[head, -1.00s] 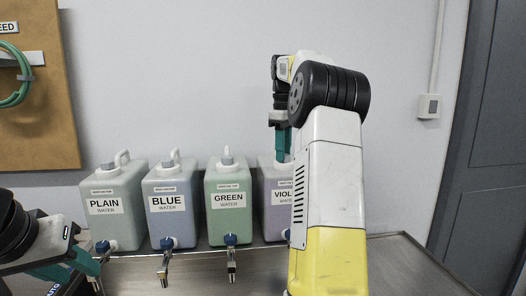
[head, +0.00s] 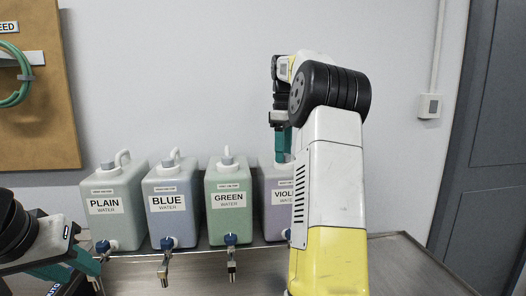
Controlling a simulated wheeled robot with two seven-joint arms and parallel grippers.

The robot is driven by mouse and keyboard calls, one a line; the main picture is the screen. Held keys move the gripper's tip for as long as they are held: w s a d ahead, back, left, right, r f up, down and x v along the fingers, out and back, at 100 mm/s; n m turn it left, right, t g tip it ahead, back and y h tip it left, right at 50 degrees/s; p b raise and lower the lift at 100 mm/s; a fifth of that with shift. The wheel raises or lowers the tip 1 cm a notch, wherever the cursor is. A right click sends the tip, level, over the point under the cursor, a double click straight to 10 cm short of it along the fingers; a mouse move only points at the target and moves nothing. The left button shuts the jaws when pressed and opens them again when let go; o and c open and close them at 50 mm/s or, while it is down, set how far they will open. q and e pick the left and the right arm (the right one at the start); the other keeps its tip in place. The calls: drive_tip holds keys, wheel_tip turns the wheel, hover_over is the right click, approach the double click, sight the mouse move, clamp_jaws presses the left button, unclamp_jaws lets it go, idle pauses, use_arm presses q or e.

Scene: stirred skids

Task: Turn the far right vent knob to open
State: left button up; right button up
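Several water containers stand in a row on a metal counter, each with a vent knob on top. The far right one is the violet container (head: 274,205), partly hidden behind my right arm. My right gripper (head: 283,158) points down at the top of the violet container, where its knob would be. The knob is hidden, and I cannot tell whether the fingers are shut on it. My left gripper (head: 92,272) is low at the left, in front of the plain container (head: 115,225); its fingertips are not clear.
The blue container (head: 170,220) and green container (head: 228,215) stand between, with taps at their fronts. The metal counter (head: 400,265) is clear on the right. A board with a green hose (head: 14,92) hangs on the wall at left.

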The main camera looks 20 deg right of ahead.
drive_tip(key=shift+r, duration=0.15)
wheel_tip(320, 180, up, 7)
drive_tip(key=shift+f, duration=0.1)
drive_tip(key=shift+r, duration=0.35)
drive_tip(key=shift+d, duration=0.1)
idle(0.4)
